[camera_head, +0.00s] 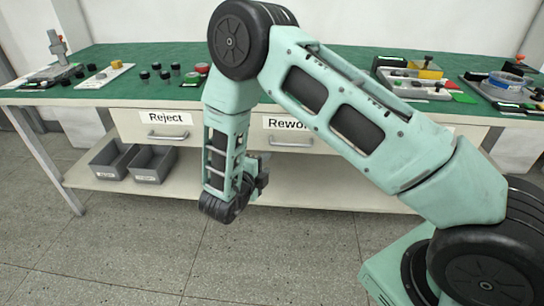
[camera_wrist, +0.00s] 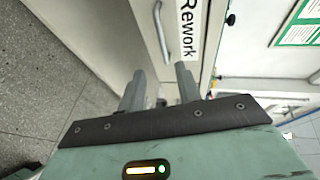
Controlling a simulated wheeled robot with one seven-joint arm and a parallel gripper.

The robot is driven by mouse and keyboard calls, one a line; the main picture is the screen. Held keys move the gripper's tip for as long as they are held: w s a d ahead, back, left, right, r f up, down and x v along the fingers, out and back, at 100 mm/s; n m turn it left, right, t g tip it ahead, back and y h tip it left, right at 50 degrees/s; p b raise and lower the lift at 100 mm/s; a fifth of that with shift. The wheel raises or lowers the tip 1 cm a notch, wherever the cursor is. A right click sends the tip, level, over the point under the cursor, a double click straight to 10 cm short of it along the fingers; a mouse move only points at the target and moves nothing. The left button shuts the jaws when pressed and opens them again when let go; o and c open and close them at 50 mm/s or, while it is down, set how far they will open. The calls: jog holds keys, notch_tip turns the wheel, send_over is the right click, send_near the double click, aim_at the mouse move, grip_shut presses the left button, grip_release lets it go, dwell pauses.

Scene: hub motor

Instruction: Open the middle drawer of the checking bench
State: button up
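The middle drawer (camera_head: 258,138), labelled "Rework", is in the bench front in the head view, partly hidden by my arm. It looks shut. Its metal bar handle (camera_head: 290,142) is below the label. In the wrist view the same handle (camera_wrist: 163,35) and the "Rework" label (camera_wrist: 187,28) show sideways, ahead of my fingers. My gripper (camera_wrist: 160,85) is open and empty, its two fingers apart. The handle lies beyond the fingertips, roughly in line with the gap between them, and not touching as far as I can see. In the head view my gripper (camera_head: 260,178) is low in front of the bench.
The "Reject" drawer (camera_head: 165,126) is to the left and looks shut. Two grey bins (camera_head: 150,163) stand on the lower shelf (camera_head: 85,178). The green bench top (camera_head: 135,52) carries several small parts and fixtures. The floor (camera_head: 130,240) in front is clear.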

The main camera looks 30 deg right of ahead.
aim_at(290, 145)
jog(key=shift+m+h, duration=0.3)
jog(key=x, duration=1.7)
jog(key=shift+s+d+f, duration=0.1)
jog(key=shift+d+f, duration=0.2)
jog(key=shift+d, duration=0.1)
jog(key=shift+c, duration=0.3)
grip_shut()
